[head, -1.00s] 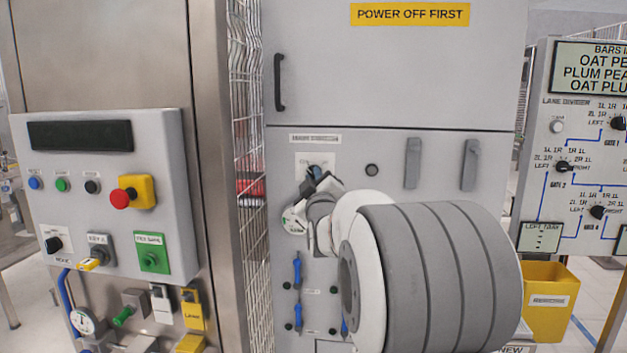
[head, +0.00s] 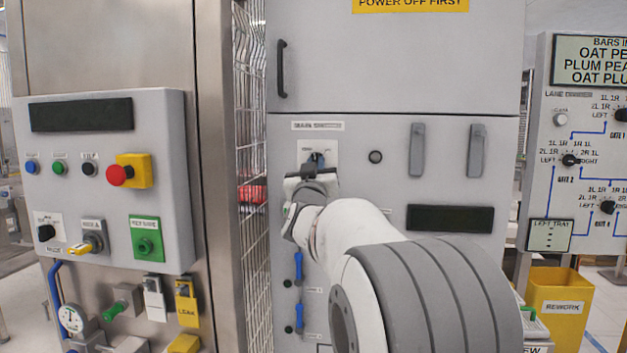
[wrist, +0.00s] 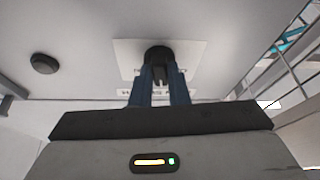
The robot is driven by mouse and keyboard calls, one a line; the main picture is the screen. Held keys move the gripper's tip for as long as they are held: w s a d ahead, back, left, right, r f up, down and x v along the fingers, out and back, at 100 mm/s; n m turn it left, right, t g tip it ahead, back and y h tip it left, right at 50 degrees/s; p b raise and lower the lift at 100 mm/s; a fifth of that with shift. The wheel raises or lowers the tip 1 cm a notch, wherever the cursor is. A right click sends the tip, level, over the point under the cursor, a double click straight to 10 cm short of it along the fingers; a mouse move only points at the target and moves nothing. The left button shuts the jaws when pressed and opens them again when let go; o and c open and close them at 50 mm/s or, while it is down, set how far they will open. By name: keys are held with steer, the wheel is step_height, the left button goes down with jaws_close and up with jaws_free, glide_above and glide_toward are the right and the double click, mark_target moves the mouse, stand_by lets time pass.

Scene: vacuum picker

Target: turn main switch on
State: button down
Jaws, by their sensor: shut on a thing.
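The main switch is a black rotary knob on a white plate (head: 305,151) below a printed label on the grey cabinet. In the wrist view the black knob (wrist: 159,55) sits between the tips of my gripper (wrist: 158,80). My gripper (head: 317,160) also shows at the plate in the head view. Its two blue fingers are shut on the knob. The fingers and the gripper body hide part of the knob and the plate's lettering, so I cannot read which position the knob is in.
A grey panel (head: 65,190) with buttons and a red stop knob stands at left. A wire mesh guard (head: 251,110) runs beside the cabinet. Blue valve handles (head: 298,266) sit below my gripper. Two grey latches (head: 417,150) and a dark display (head: 450,219) are to the right.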

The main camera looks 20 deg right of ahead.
steer(key=m+g+h, duration=0.1)
steer(key=m+g, duration=0.1)
steer(key=m, duration=0.3)
steer(key=m+g+h, duration=0.2)
steer(key=m, duration=0.3)
steer(key=m+g+h, duration=0.1)
steer(key=m, duration=0.3)
steer(key=shift+w+a+m+g+h+p, duration=0.3)
steer(key=shift+a+m+g, duration=0.05)
steer(key=shift+m+g, duration=0.05)
steer(key=c, duration=1.4)
jaws_free()
steer(key=shift+w+m, duration=0.1)
steer(key=shift+m, duration=0.2)
steer(key=v, duration=0.8)
steer(key=shift+w+r, duration=0.1)
